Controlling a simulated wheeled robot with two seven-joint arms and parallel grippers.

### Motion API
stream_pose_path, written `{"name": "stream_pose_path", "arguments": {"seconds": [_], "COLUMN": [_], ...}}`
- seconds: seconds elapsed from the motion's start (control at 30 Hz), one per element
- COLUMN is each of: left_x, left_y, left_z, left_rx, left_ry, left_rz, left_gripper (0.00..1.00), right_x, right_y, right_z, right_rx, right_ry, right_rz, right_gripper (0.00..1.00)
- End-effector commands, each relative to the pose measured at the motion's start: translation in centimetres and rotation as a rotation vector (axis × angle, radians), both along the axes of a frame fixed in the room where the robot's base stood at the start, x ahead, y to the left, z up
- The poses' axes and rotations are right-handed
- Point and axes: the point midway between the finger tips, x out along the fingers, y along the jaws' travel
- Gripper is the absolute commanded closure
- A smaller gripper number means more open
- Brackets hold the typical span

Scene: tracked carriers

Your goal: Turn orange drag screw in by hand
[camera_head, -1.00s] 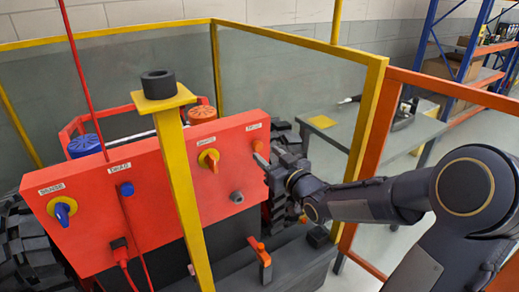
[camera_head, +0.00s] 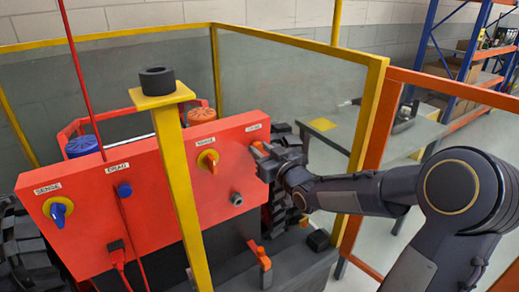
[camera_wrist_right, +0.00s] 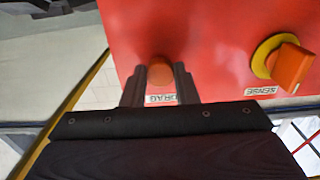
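The orange drag screw (camera_head: 258,147) is on the upper right of a red panel (camera_head: 150,185), under a small label. In the right wrist view the orange drag screw (camera_wrist_right: 160,73) is a round knob above a label reading DRAG. My right gripper (camera_head: 264,156) is at the panel. Its two fingers are spread on either side of the knob, with their tips close to the red face. I cannot tell whether the fingers touch the knob. In the head view the gripper partly covers the screw. My left gripper is not in view.
An orange handle on a yellow disc (camera_head: 208,160) and a grey stub (camera_head: 237,199) are left of the gripper on the panel. A yellow post (camera_head: 180,200) stands before it. An orange-framed fence (camera_head: 375,130) and a grey table (camera_head: 345,128) are to the right.

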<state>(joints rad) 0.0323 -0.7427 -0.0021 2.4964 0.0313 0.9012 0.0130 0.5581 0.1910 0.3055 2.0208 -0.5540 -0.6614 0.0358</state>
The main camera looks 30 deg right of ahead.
Motion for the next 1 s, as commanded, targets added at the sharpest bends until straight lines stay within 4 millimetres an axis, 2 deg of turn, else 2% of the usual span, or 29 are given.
{"name": "stream_pose_path", "arguments": {"seconds": [0.17, 0.5, 0.6, 1.0], "left_x": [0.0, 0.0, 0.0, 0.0], "left_y": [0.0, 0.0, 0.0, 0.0], "left_z": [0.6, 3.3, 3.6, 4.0], "left_rx": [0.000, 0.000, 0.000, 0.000], "left_ry": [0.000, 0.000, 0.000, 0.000], "left_rz": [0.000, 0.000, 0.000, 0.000], "left_gripper": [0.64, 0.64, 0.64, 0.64], "right_x": [0.0, 0.0, 0.0, 0.0], "right_y": [0.0, -0.1, 0.0, 0.0], "right_z": [0.2, 0.2, 0.1, 0.1], "right_rx": [0.091, 0.719, 0.820, 0.905], "right_ry": [0.009, 0.059, 0.066, 0.073], "right_rz": [0.000, -0.002, -0.001, -0.001], "right_gripper": [0.90, 0.90, 0.90, 0.90]}}
